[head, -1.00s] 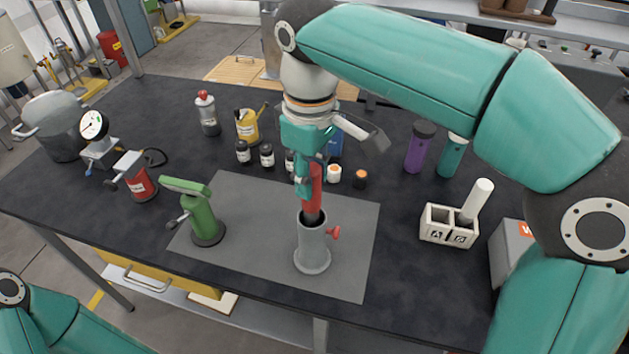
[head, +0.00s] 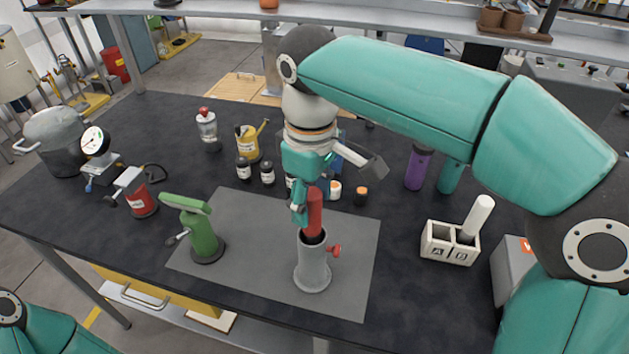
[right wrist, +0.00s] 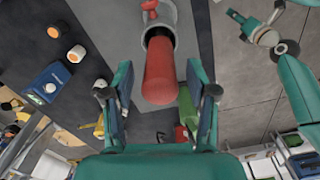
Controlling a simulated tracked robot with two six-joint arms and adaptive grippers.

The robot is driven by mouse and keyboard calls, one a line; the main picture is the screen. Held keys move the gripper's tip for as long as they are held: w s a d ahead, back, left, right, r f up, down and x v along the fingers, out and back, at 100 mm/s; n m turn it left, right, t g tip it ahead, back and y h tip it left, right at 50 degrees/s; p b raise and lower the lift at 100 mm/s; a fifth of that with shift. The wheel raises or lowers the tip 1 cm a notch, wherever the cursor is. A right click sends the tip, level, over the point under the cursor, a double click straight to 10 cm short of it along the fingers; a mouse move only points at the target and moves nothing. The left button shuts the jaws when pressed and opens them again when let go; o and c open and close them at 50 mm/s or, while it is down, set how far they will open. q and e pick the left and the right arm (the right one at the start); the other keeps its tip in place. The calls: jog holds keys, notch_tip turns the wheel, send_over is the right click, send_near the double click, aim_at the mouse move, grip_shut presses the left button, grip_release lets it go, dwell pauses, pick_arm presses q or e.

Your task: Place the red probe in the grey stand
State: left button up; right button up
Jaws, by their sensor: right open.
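The red probe (head: 315,210) stands upright with its lower end in the mouth of the grey stand (head: 313,266). The stand is a grey cylinder with a round base and a red knob on its right side. My right gripper (head: 300,212) is just beside and behind the probe's upper part. In the right wrist view the probe (right wrist: 159,72) lies between the two spread fingers of my right gripper (right wrist: 160,95), with gaps on both sides. The stand's rim (right wrist: 158,33) surrounds its far end.
A green stand (head: 203,232) is left on the same grey mat (head: 250,275). A white A/B holder (head: 450,245) with a white cylinder (head: 477,217) is at right. Small bottles, a yellow can (head: 247,142) and a purple bottle (head: 418,168) stand behind.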

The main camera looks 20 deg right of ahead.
notch_tip(320, 180, up, 12)
jog(key=p, duration=0.2)
jog(key=shift+p, duration=0.3)
dwell(0.3)
